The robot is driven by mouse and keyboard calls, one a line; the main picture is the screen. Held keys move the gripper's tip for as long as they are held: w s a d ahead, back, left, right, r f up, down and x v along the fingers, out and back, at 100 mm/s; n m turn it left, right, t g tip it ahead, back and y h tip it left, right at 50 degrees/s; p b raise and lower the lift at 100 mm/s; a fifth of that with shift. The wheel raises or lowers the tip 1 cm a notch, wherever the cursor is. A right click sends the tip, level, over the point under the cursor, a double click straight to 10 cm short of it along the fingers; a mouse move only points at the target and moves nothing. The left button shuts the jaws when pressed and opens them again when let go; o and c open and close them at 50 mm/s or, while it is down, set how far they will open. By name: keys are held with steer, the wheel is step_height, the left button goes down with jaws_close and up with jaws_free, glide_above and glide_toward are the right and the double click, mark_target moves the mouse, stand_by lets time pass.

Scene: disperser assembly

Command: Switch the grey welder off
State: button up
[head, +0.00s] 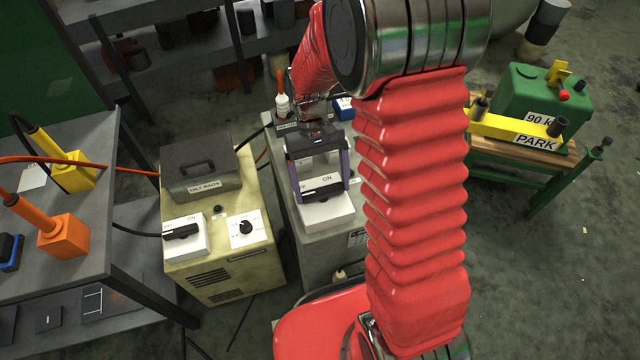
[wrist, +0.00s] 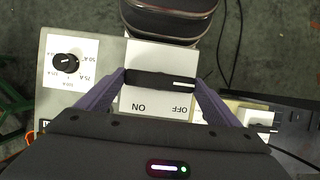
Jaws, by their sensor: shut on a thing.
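The grey welder (head: 318,248) stands at the middle of the head view, partly hidden by my arm. A white switch box (head: 328,212) with a black lever sits on its top and also shows in the wrist view (wrist: 146,58). My gripper (head: 321,189) is shut on the black lever (wrist: 160,81), one purple finger at each end. The lever lies crosswise, and its white mark is at the end on the OFF side. ON and OFF read upside down in the wrist view; in the head view OFF is hidden.
A beige welder (head: 215,275) with its own switch (head: 182,232) stands close on the left. A workbench (head: 85,215) with orange and yellow blocks is further left. A green machine (head: 540,100) with a yellow PARK bar stands at the right. Cables run at the left.

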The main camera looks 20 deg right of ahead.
steer(key=shift+w, duration=0.15)
steer(key=o, duration=0.9)
steer(key=v, duration=1.3)
steer(key=shift+r, duration=0.35)
steer(key=shift+w, duration=0.1)
